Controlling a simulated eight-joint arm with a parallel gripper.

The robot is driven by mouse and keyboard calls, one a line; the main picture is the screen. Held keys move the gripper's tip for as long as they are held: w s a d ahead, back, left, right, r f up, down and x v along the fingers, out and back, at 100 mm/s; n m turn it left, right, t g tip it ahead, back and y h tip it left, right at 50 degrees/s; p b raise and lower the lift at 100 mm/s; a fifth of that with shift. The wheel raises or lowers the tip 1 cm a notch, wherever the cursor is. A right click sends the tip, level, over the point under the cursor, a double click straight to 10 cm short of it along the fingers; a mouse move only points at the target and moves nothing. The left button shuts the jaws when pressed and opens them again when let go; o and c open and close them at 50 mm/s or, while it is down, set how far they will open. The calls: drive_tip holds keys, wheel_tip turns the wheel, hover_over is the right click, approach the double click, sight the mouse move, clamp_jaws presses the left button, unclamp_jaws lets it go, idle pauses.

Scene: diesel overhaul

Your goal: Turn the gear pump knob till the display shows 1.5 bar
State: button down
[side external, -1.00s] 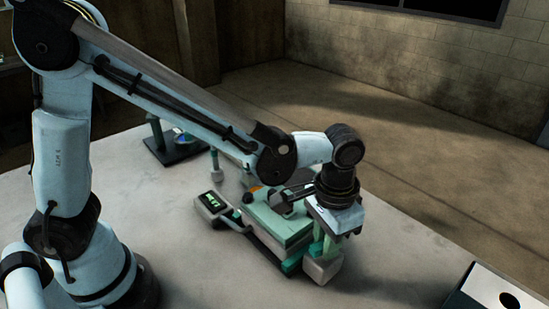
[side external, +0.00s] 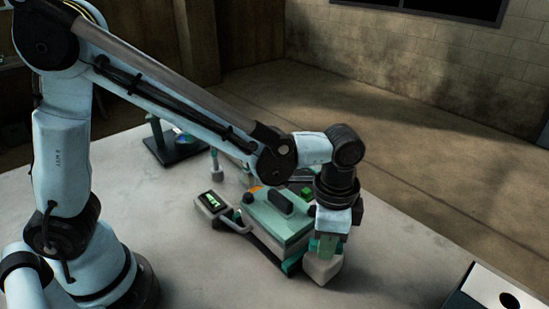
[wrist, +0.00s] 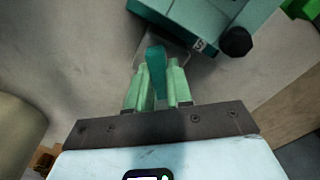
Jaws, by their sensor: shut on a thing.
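The gear pump (side external: 278,222) is a teal and pale green housing on the table, with a light grey block (side external: 322,269) at its right end. My gripper (side external: 326,245) points down over this block. In the wrist view, its two pale green fingers (wrist: 157,88) are shut on a teal bar-shaped knob (wrist: 156,68), one finger on each side. The knob's base is partly hidden by the fingers. The display (side external: 212,201) is a small grey box left of the pump with lit green digits, too small to read surely.
A dark stand (side external: 173,147) is behind the pump at the back left. A white and dark panel with a round hole (side external: 497,293) lies at the front right. The table in front of the pump is clear.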

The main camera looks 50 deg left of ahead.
idle(0.3)
drive_tip(key=m, duration=0.3)
drive_tip(key=c, duration=1)
unclamp_jaws()
drive_tip(key=shift+c, duration=0.2)
drive_tip(key=shift+r, duration=2.75)
drive_tip(key=shift+r, duration=2)
